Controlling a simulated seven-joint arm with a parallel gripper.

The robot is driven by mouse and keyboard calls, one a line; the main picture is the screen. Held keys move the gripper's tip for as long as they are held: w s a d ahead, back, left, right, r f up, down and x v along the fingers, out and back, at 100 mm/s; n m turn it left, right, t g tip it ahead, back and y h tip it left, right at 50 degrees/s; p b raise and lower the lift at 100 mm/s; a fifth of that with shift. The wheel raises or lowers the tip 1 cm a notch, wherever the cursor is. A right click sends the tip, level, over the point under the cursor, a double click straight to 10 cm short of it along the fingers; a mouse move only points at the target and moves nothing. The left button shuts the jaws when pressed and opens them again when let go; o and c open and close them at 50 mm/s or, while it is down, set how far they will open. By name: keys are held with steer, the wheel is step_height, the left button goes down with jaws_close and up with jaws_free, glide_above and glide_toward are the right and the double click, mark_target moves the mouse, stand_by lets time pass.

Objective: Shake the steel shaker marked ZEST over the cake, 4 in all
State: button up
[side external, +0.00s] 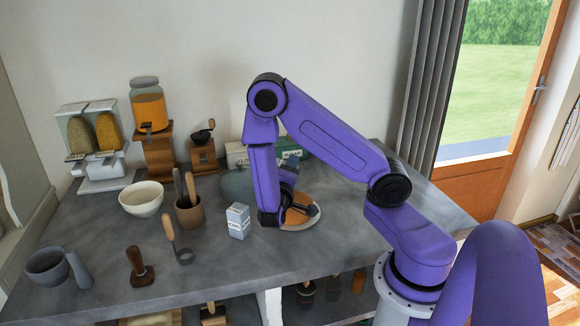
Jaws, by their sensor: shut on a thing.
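The cake (295,217) is orange-brown and sits on a pale plate (305,228) toward the right of the grey counter. My forearm and wrist hide much of it. My gripper (308,208) is at the cake, low in front of it or over it; the exact height cannot be told. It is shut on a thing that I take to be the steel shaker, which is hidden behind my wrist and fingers. The ZEST marking cannot be read.
A small white-and-blue carton (238,221) stands just left of my wrist. A brown utensil crock (188,214), a white bowl (141,199) and a wooden grinder (203,155) stand further left. Boxes (238,154) stand behind my arm. The front middle counter is clear.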

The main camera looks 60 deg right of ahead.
steer(key=shift+r, duration=1.55)
steer(key=shift+a, duration=0.1)
steer(key=shift+w+a, duration=0.3)
steer(key=shift+a, duration=0.55)
steer(key=shift+w+a, duration=0.3)
steer(key=shift+a, duration=0.55)
steer(key=shift+a+f, duration=0.1)
steer(key=shift+f, duration=1.45)
steer(key=shift+r, duration=0.1)
